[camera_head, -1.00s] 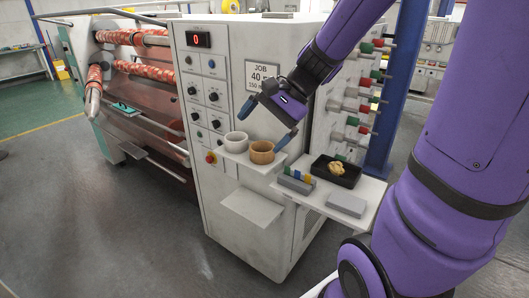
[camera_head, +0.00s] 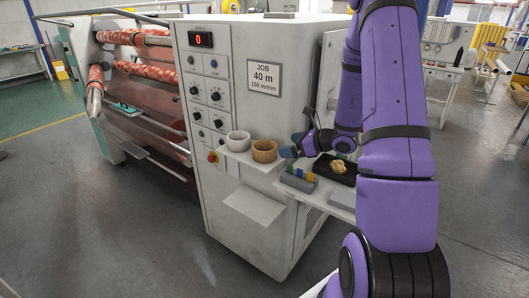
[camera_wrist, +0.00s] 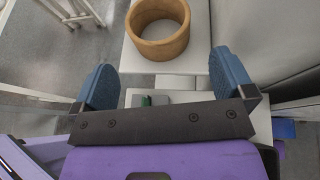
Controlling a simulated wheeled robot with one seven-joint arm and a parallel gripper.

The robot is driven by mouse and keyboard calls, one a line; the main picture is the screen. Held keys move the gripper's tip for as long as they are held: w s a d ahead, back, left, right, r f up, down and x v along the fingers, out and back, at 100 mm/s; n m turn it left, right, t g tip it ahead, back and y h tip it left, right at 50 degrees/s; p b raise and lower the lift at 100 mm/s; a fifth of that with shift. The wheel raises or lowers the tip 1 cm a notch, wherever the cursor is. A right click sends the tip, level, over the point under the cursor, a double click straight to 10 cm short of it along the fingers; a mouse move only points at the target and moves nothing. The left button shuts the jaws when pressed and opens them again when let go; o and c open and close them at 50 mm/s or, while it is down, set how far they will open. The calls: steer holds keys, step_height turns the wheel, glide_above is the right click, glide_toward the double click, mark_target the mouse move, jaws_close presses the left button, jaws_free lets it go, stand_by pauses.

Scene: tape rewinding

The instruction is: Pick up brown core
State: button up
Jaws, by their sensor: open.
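The brown core (camera_head: 264,151), a short hollow ring, stands upright on a small white shelf (camera_head: 250,164) on the machine's front. A white core (camera_head: 238,141) stands just left of it. My gripper (camera_head: 291,145) is to the right of the brown core in the head view, apart from it. In the wrist view the brown core (camera_wrist: 158,27) lies ahead of my gripper (camera_wrist: 167,78), roughly between the lines of its two blue fingers. The fingers are spread wide with nothing between them. The core's top edge is cut off by the wrist picture.
To the right, a lower white side table (camera_head: 310,199) holds a grey block with coloured pieces (camera_head: 299,180) and a black tray (camera_head: 345,180) with a crumpled yellowish thing. An empty white shelf (camera_head: 252,207) is below.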

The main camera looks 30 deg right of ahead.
mark_target(266, 147)
steer(key=x, duration=1)
steer(key=shift+a+r, duration=0.1)
steer(key=shift+a, duration=0.05)
steer(key=c, duration=0.6)
steer(key=shift+o, duration=0.2)
steer(key=shift+s+r, duration=0.1)
steer(key=shift+r, duration=0.05)
